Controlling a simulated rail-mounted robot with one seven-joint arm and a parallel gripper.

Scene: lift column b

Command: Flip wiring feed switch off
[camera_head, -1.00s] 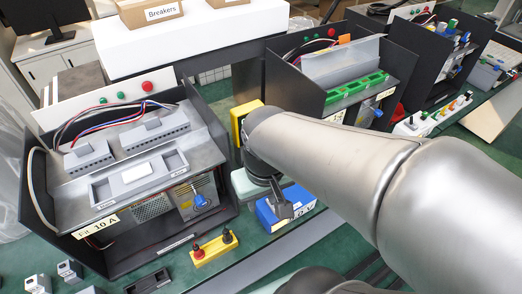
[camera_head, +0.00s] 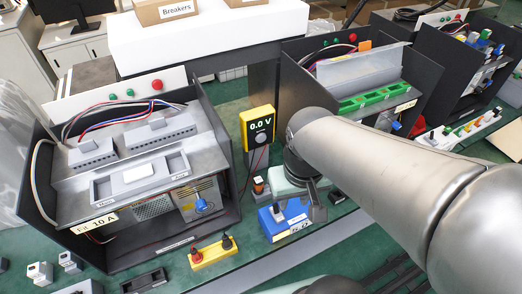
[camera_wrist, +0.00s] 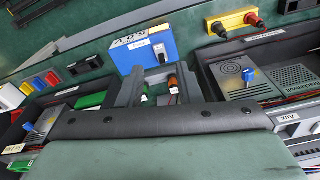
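A blue knob (camera_head: 201,204) sits on the front of the power unit in the left black cabinet; it also shows in the wrist view (camera_wrist: 249,75). A second blue knob (camera_head: 396,126) is on the middle cabinet, and shows at the left of the wrist view (camera_wrist: 28,127). A blue box (camera_head: 286,217) with a white label and a small switch (camera_wrist: 160,55) on its face stands on the bench between them. I cannot read which switch is the wiring feed. My gripper (camera_head: 310,200) hangs just above and behind the blue box, its fingers apart and empty, touching no knob.
A yellow meter (camera_head: 258,128) reading 0.0 V stands behind. A yellow block (camera_head: 213,252) with red and black terminals lies in front of the left cabinet. Black cabinet walls (camera_head: 235,165) flank the gap.

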